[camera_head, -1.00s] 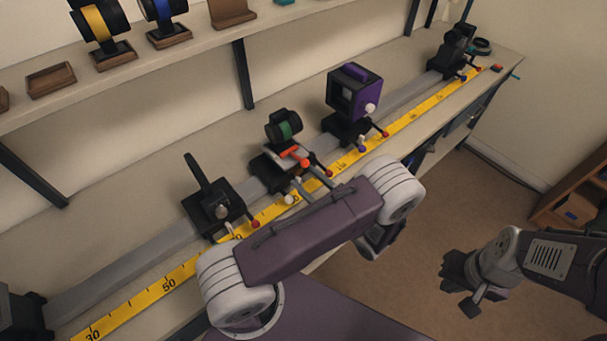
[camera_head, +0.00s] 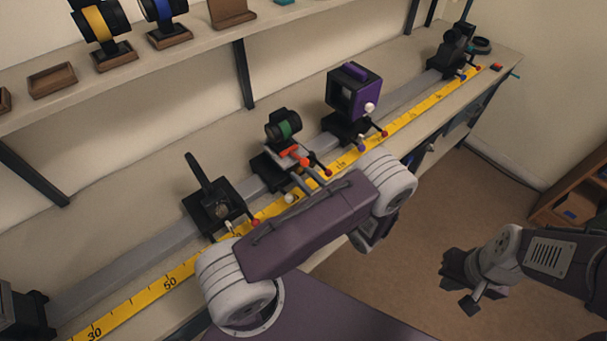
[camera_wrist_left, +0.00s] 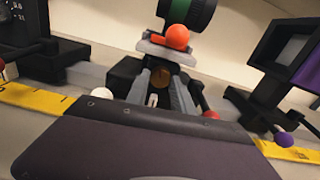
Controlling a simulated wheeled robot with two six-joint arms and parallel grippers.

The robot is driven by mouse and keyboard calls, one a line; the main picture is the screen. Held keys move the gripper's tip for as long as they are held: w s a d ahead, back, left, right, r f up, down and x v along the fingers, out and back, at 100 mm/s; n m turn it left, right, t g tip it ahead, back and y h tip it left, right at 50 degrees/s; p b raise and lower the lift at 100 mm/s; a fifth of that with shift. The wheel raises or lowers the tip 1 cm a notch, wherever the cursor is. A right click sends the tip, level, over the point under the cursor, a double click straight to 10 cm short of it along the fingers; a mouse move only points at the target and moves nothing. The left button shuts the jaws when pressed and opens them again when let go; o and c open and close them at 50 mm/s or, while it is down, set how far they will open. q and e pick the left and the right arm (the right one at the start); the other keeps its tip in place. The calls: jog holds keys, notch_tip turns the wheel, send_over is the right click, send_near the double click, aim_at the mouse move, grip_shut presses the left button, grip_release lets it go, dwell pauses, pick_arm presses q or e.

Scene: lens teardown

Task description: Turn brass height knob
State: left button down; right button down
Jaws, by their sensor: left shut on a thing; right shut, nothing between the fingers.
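The brass height knob (camera_wrist_left: 161,75) shows in the left wrist view as a dark brownish round part below the orange knob (camera_wrist_left: 177,37), on the carriage under the green-banded lens (camera_wrist_left: 185,18). My left gripper (camera_wrist_left: 161,82) is shut on it, with one grey finger on each side. In the head view my left gripper (camera_head: 304,178) reaches the front of the same carriage (camera_head: 281,166); the brass knob cannot be made out there. My right gripper (camera_head: 464,282) is shut and empty, over the floor at right, away from the bench.
A black carriage with a lever (camera_head: 214,207) stands to the left on the rail, and a purple box holder (camera_head: 353,92) to the right. A yellow scale (camera_head: 405,115) runs along the front. A white-tipped lever (camera_wrist_left: 103,94) and a red-tipped lever (camera_wrist_left: 211,115) flank the gripper.

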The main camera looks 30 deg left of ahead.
pick_arm(q)
jog(key=m+p, duration=0.1)
jog(key=m, duration=0.2)
jog(key=shift+r+m+p, duration=0.1)
jog(key=shift+m+p, duration=0.2)
jog(key=shift+p, duration=0.05)
jog(key=shift+m+p, duration=0.45)
jog(key=shift+m, duration=1.15)
jog(key=c, duration=1.1)
grip_release()
jog(key=shift+d, duration=0.1)
